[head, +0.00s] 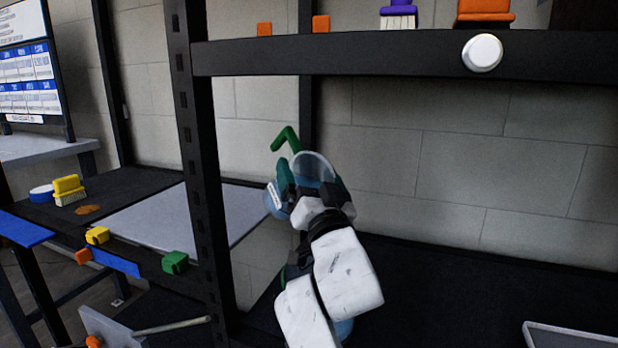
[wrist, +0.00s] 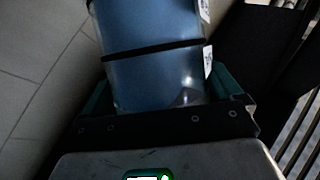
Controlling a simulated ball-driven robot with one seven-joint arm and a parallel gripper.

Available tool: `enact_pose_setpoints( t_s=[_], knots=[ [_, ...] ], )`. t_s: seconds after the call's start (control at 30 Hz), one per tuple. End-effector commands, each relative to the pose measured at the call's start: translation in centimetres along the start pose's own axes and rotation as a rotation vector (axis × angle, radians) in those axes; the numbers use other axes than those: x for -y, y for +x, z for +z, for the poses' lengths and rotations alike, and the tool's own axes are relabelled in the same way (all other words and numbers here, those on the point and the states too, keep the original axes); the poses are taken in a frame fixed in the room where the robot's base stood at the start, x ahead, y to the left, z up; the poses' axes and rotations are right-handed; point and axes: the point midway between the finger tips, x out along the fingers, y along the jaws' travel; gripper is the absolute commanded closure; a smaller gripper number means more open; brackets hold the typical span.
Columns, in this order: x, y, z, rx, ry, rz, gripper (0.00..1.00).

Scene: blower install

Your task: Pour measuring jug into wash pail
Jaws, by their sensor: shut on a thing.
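The measuring jug (head: 315,163), a see-through bluish vessel, is in my gripper (head: 304,182) in front of the rack, near the upright post. In the wrist view the jug (wrist: 155,72) fills the space between the two green fingers; it has a dark band and white labels on its right side. My gripper is shut on it. My wrist and arm hide part of the jug in the head view, and its contents cannot be told. I cannot make out the wash pail for certain; a small light-blue patch (head: 344,328) shows below my arm, mostly hidden.
A black upright post (head: 200,180) and the upper shelf (head: 390,55) stand close to the jug. A tray edge (head: 570,335) shows at lower right.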

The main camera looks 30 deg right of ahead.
Motion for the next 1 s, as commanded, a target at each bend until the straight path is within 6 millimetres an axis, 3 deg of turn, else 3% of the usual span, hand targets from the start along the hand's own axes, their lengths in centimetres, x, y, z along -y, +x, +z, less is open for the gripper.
enact_pose_setpoints(
  t_s=[1.0],
  knots=[
    [-0.19, -0.5, 0.23, -0.105, 0.039, -0.017, 0.93]
  ],
)
